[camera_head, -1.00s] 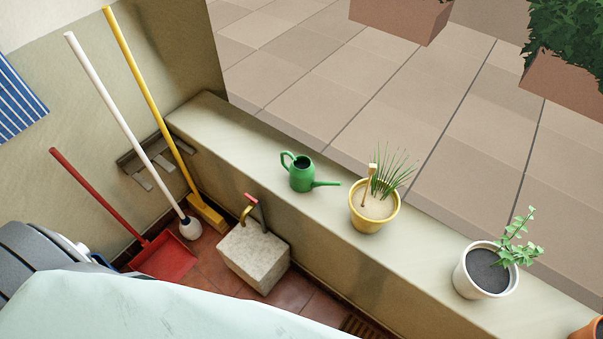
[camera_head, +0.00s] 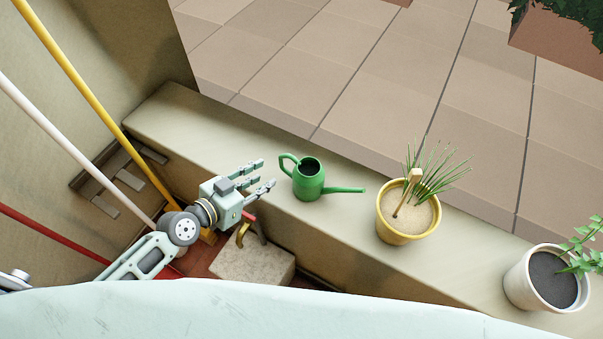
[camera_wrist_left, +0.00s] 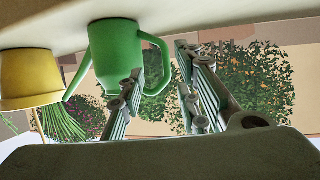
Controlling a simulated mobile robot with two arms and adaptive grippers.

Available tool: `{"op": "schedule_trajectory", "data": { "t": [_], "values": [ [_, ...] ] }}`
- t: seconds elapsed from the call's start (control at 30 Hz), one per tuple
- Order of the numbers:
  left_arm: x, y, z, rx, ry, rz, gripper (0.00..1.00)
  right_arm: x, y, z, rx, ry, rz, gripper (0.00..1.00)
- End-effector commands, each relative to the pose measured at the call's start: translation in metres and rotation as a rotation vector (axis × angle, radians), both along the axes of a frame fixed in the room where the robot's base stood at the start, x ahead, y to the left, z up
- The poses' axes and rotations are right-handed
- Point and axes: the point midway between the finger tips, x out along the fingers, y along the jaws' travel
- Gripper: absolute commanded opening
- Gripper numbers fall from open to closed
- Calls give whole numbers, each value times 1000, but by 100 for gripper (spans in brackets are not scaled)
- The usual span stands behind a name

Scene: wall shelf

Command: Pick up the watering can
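The green watering can (camera_head: 308,181) stands upright on the ledge, its handle to the left and its spout pointing right. My left gripper (camera_head: 268,174) is just left of the can, its fingers spread and pointing toward the handle side. In the left wrist view the picture looks upside down; the can (camera_wrist_left: 115,52) and its handle show beyond the fingers of the gripper (camera_wrist_left: 165,92). A gap shows between the fingers, and nothing is held. My right gripper is not in view.
A yellow pot with a grassy plant (camera_head: 402,236) stands right of the spout on the ledge (camera_head: 345,215). A white pot (camera_head: 518,285) is farther right. A concrete block (camera_head: 252,264) with a tap lies below the gripper. Broom handles stand at left.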

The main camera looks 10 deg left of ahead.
Motion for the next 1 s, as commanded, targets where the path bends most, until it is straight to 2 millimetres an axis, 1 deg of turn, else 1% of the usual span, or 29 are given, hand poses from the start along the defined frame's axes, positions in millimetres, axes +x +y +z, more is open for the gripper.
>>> {"op": "schedule_trajectory", "data": {
  "t": [0.03,0.1,0.2,0.27,0.4,0.53,0.63,0.83,0.87,1.0],
  "values": [
    [5,-3,0,-3,-3,3,31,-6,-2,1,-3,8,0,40],
    [12,-7,-2,-4,-3,4,31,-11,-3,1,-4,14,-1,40],
    [21,-12,-5,-5,-3,4,31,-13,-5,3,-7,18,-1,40],
    [27,-16,-6,-4,-2,4,31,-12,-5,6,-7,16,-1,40],
    [45,-28,-8,-5,-1,4,31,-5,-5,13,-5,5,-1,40],
    [58,-35,-17,-2,-1,4,31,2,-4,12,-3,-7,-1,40],
    [61,-38,-20,-1,0,3,31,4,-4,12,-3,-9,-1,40],
    [61,-38,-20,-1,0,3,31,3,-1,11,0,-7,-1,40],
    [61,-38,-20,-1,0,3,29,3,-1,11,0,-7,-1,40],
    [61,-38,-20,-1,1,3,17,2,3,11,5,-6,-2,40]
  ]
}}
